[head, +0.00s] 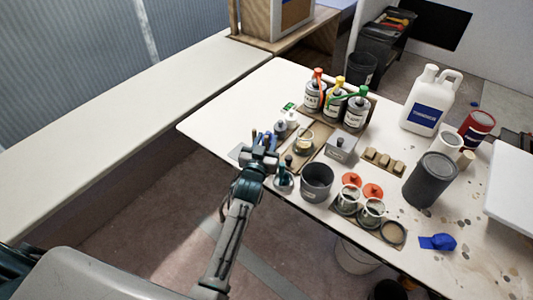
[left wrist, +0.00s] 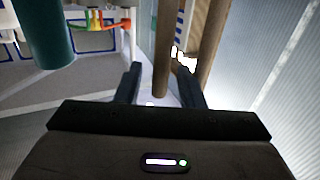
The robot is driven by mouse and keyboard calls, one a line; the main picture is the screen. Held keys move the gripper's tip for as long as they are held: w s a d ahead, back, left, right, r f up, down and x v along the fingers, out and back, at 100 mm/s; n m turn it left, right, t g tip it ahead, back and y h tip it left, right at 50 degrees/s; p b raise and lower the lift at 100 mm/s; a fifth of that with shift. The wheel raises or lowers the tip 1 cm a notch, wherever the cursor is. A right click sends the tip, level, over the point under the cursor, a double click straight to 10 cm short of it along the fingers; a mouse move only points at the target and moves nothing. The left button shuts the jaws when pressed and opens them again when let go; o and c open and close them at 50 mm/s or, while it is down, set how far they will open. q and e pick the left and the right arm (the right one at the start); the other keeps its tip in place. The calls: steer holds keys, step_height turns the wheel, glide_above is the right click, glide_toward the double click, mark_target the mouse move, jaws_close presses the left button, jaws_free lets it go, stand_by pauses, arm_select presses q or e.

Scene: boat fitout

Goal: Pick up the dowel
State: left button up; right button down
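In the left wrist view a brown round rod (left wrist: 163,50), which looks like the dowel, comes down from the top between the fingers of my left gripper (left wrist: 160,88). In the head view my left gripper (head: 262,155) is at the table's near left edge, beside small jars. My right gripper is not in view.
The white table (head: 222,115) holds pump bottles (head: 333,100), a dark grey pot (head: 317,180), a dark grey can (head: 430,178), a white jug (head: 430,100) and red lids (head: 373,190). A long pale bench (head: 130,105) runs at the left. The table's far left corner is clear.

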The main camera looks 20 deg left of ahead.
arm_select(q)
steer(key=shift+w, duration=0.35)
steer(key=shift+s, duration=0.1)
steer(key=shift+c, duration=0.8)
jaws_close()
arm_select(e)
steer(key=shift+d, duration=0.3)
